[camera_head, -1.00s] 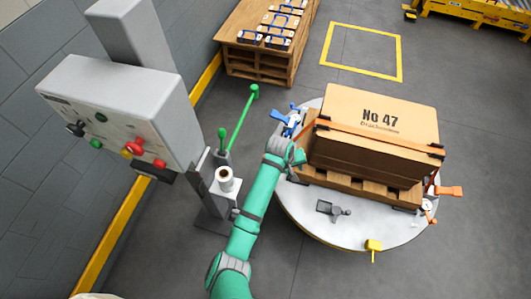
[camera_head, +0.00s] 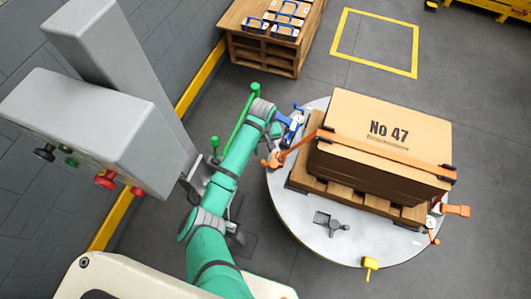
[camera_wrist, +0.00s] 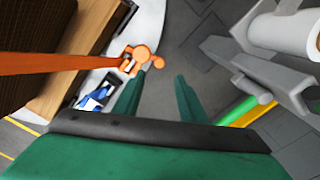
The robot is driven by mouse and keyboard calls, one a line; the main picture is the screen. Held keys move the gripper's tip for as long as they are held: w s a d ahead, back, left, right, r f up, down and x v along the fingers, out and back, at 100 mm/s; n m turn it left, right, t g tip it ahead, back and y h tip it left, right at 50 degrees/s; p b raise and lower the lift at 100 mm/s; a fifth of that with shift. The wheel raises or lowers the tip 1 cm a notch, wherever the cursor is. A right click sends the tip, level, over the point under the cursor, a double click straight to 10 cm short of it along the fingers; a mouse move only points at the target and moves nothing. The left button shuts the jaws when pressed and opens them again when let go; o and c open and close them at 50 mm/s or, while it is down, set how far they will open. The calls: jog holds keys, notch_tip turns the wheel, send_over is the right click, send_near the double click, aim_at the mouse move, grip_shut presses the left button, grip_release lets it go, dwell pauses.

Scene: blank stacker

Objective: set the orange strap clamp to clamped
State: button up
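An orange strap clamp (camera_head: 272,160) sits at the left rim of the round turntable (camera_head: 290,222). Its orange strap (camera_head: 298,148) runs up to the box. In the wrist view the clamp (camera_wrist: 141,58) is just beyond my left fingertip, with the strap (camera_wrist: 60,63) leading left. Whether its lever is clamped cannot be told. My gripper (camera_wrist: 162,80) is open, with nothing between its fingers; its fingertips are not clear in the head view. A second orange clamp (camera_head: 457,210) is at the turntable's right rim.
A box marked No 47 (camera_head: 375,140) stands on a pallet on the turntable. A blue clamp (camera_head: 290,124), a grey clamp (camera_head: 330,222) and a yellow clamp (camera_head: 370,264) sit around it.

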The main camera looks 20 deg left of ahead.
aim_at(263, 161)
notch_tip(263, 161, down, 11)
jog(key=shift+r, duration=0.2)
dwell(0.3)
grip_shut()
